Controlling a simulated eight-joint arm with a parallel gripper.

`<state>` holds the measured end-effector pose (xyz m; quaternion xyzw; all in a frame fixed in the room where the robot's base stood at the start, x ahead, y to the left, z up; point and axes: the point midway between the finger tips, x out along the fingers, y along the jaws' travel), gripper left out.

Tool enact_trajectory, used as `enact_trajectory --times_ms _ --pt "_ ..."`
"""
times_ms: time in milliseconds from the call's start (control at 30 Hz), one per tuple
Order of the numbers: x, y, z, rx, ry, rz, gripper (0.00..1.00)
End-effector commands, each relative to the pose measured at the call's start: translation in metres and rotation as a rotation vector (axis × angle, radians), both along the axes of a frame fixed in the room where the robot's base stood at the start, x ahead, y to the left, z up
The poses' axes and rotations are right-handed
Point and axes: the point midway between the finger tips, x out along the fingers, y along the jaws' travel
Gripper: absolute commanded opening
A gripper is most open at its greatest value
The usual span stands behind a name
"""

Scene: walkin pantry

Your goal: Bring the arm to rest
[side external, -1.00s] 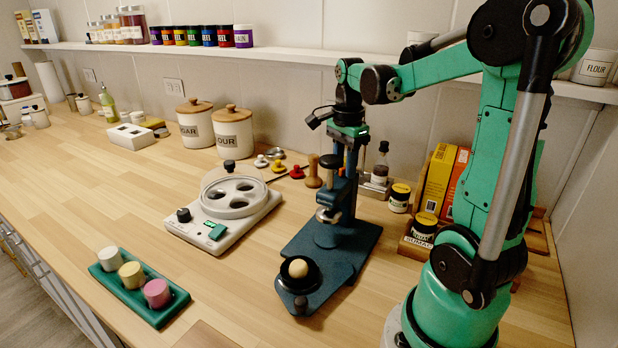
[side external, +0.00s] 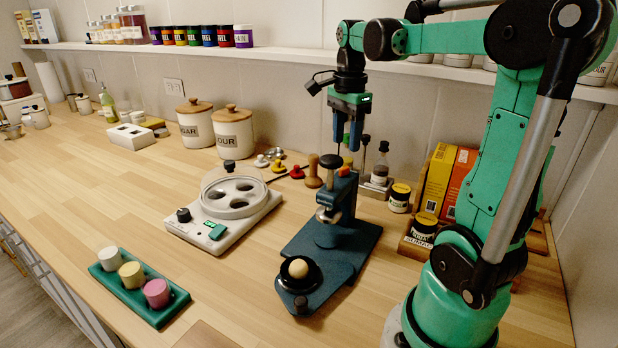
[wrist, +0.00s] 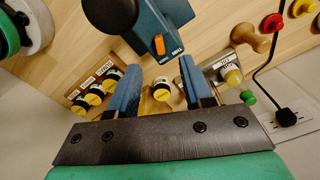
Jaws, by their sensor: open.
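My gripper (side external: 347,138) hangs pointing down above the blue press (side external: 335,225) in the side view. Its blue fingers are apart with nothing between them. It also shows in the wrist view (wrist: 155,80), with open space between the fingers. The press's black-topped handle (side external: 331,163) is below and slightly left of the fingers, apart from them. A pale ball (side external: 298,268) sits in the black dish at the front of the press base.
A white device with a round holed top (side external: 236,208) stands left of the press. A green tray (side external: 160,316) holds three coloured cylinders. Jars, bottles and orange boxes (side external: 458,180) stand close on the right. A shelf (side external: 300,55) runs along the wall behind.

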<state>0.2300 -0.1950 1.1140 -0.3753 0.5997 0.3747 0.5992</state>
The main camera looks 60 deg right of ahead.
Motion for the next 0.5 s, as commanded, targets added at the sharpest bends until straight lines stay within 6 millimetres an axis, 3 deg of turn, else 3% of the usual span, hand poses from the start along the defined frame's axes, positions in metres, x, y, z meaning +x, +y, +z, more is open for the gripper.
enact_trajectory --times_ms 233,333,433,500 --pt "0.001 0.001 0.000 -0.002 -0.002 0.008 0.45" --pt "0.014 0.009 0.003 -0.024 -0.031 0.088 0.45" --pt "0.040 0.033 0.009 -0.078 -0.098 0.300 0.45" --pt "0.058 0.062 0.013 -0.137 -0.167 0.542 0.45"
